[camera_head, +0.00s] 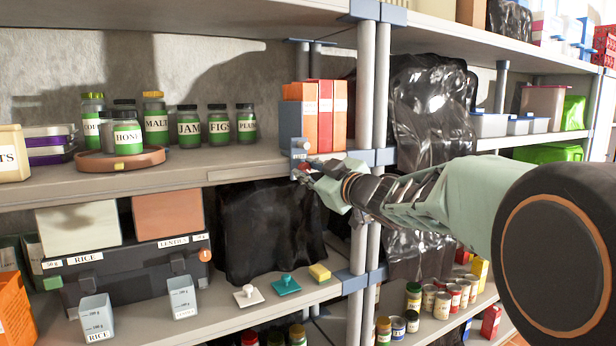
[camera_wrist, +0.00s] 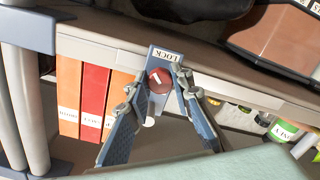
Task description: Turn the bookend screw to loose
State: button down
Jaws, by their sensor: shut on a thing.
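The bookend (camera_head: 290,122) is a blue-grey upright block beside orange and red books or boxes on the middle shelf. Its foot plate (camera_wrist: 165,55) shows in the wrist view with an upside-down LOCK label. The bookend screw (camera_wrist: 160,77) is a round dark-red knob with a pale mark, just below that label in the picture. My gripper (camera_wrist: 160,82) has one finger on each side of the knob and is shut on it. In the head view my gripper (camera_head: 308,172) is at the shelf's front edge and hides most of the screw.
Grey posts (camera_head: 365,90) stand close to the right of the bookend. Black plastic sheeting (camera_head: 430,100) hangs behind my arm. Green-labelled jars (camera_head: 188,128) and a round brown tray (camera_head: 90,160) stand to the left.

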jog(key=n+b, duration=0.1)
jog(key=n, duration=0.2)
jog(key=shift+f+n+b, duration=0.1)
jog(key=shift+n+b, duration=0.2)
jog(key=shift+n, duration=0.1)
jog(key=n+b, duration=0.1)
jog(key=n, duration=0.2)
jog(key=shift+n+b, duration=0.3)
jog(key=n+b, duration=0.3)
jog(key=n, duration=0.3)
jog(key=n+b, duration=0.2)
jog(key=n, duration=0.2)
jog(key=n+b, duration=0.1)
jog(key=n, duration=0.2)
jog(key=shift+n+b, duration=0.3)
jog(key=n+b, duration=0.2)
jog(key=n, duration=0.4)
jog(key=shift+r+b, duration=0.2)
jog(key=shift+b, duration=0.15)
jog(key=shift+n, duration=0.3)
